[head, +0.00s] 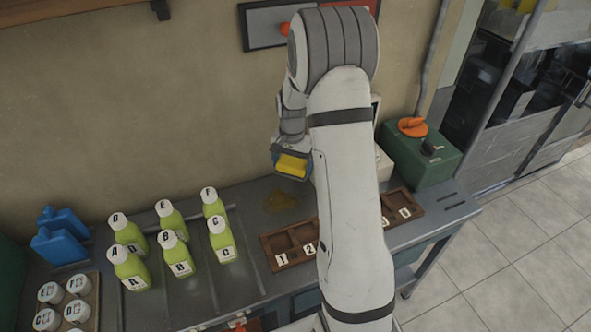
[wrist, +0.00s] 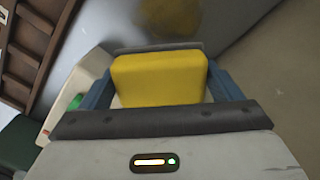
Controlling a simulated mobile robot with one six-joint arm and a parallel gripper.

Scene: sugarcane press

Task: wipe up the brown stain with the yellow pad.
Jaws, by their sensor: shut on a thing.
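The yellow pad (head: 291,165) is held in my gripper (head: 290,168), raised above the back of the counter near the wall. In the wrist view the yellow pad (wrist: 160,78) fills the space between the blue fingers of my gripper (wrist: 160,85). The brown stain (head: 281,200) lies on the grey counter (head: 255,228), below the pad and apart from it. In the wrist view part of the stain (wrist: 170,15) shows beyond the pad at the top edge.
Several green lettered bottles (head: 183,250) stand left of the stain. A brown numbered wooden tray (head: 275,240) lies in front of it, partly hidden by my arm. A green box (head: 428,160) with an orange cap stands at the right. Blue items (head: 62,235) stand far left.

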